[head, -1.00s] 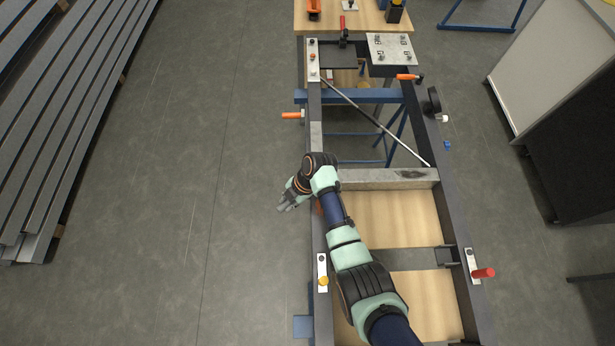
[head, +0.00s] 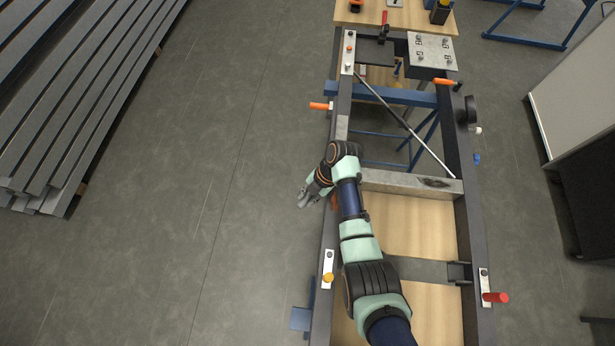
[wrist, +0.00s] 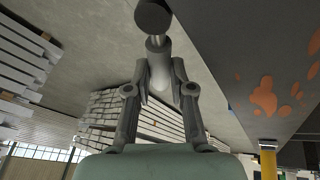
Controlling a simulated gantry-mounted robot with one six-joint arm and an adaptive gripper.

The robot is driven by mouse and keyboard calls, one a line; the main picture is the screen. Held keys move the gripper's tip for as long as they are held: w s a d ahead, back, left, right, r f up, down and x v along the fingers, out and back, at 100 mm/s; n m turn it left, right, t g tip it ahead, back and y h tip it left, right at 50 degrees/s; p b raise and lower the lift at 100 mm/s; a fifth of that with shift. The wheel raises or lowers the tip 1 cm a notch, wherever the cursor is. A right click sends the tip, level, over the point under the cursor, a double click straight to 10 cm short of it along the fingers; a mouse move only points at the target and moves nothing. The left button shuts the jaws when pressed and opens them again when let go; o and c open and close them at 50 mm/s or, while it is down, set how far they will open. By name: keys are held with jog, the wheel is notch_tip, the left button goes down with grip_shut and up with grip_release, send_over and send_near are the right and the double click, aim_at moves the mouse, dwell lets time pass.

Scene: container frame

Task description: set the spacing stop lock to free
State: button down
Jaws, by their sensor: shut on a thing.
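In the wrist view my gripper (wrist: 161,88) is shut on a grey cylindrical part (wrist: 157,62). A thin shaft runs from this part to a dark round disc (wrist: 153,16). I cannot tell for sure that this is the spacing stop lock, and no label or setting mark is readable. In the head view my gripper (head: 307,197) is just outside the left beam of the container frame (head: 341,128). The held part is too small or hidden to make out there.
An orange handle (head: 320,106) sticks out of the left beam ahead. A yellow knob (head: 328,278) is nearer on that beam, and a red handle (head: 495,297) is on the right beam. A diagonal rod (head: 405,128) crosses the frame. Floor to the left is clear up to stacked beams (head: 85,100).

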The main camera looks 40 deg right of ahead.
jog(key=c, duration=1)
grip_release()
jog(key=v, duration=1.2)
